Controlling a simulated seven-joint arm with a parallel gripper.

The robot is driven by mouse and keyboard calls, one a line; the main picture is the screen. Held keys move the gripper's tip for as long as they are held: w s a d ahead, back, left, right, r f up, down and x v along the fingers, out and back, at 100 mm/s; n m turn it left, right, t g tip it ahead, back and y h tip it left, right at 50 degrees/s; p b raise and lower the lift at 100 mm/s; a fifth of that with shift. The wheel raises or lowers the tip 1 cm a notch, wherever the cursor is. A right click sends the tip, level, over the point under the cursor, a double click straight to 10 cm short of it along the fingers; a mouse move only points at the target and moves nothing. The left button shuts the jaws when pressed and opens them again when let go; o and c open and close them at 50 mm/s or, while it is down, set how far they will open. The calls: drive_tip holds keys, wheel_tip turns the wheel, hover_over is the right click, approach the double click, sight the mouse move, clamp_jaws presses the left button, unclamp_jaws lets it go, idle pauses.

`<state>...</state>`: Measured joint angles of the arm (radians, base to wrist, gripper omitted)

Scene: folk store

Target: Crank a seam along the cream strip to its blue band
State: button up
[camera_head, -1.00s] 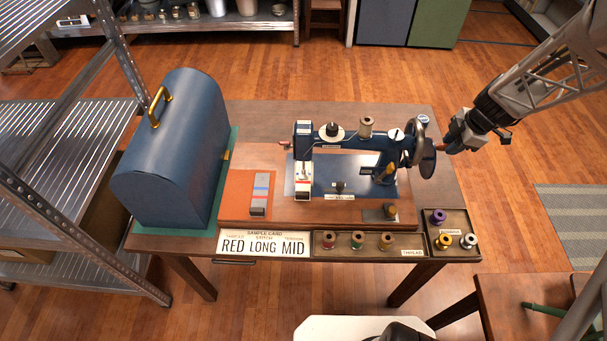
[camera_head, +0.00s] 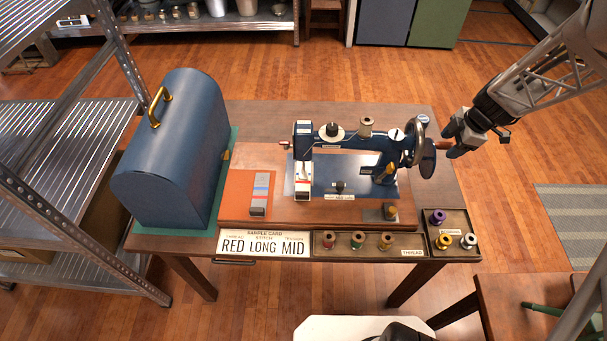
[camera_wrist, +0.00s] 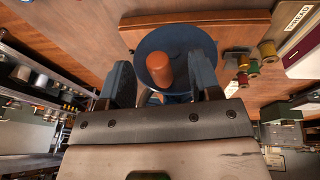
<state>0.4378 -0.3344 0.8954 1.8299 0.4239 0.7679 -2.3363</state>
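A dark blue sewing machine (camera_head: 352,146) stands on a wooden base on the table. At its right end is a dark crank disc (camera_head: 428,161) with an orange-brown handle (camera_head: 444,146). My gripper (camera_head: 452,147) is at this handle. In the wrist view my gripper (camera_wrist: 164,85) is open, with its fingers on either side of the handle (camera_wrist: 160,68) and gaps showing. The disc (camera_wrist: 185,45) lies behind the handle. A small pale strip (camera_head: 302,195) with red on it lies under the needle; its blue band cannot be made out.
A blue domed cover (camera_head: 175,150) stands at the left. A grey-and-blue striped piece (camera_head: 260,190) lies on an orange pad. A sample card (camera_head: 263,244) reads RED, LONG, MID. Thread spools (camera_head: 357,240) and a bobbin tray (camera_head: 455,222) line the front right.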

drive_tip(key=shift+r, duration=0.2)
idle(0.4)
drive_tip(key=v, duration=0.8)
drive_tip(key=shift+r, duration=0.35)
idle(0.6)
drive_tip(key=shift+s, duration=0.1)
idle(0.4)
drive_tip(key=s+a+r+m+h, duration=0.2)
drive_tip(key=s+a+r+m, duration=0.8)
drive_tip(key=a, duration=0.5)
drive_tip(key=s+a+r+m, duration=0.2)
drive_tip(key=s+a+m, duration=0.1)
drive_tip(key=s, duration=0.3)
drive_tip(key=s+a+r+m+h, duration=0.1)
drive_tip(key=s+a+r+m, duration=0.1)
drive_tip(key=s+m, duration=0.3)
drive_tip(key=shift+s+a+t, duration=0.4)
drive_tip(key=shift+s+a, duration=0.4)
drive_tip(key=shift+s, duration=0.45)
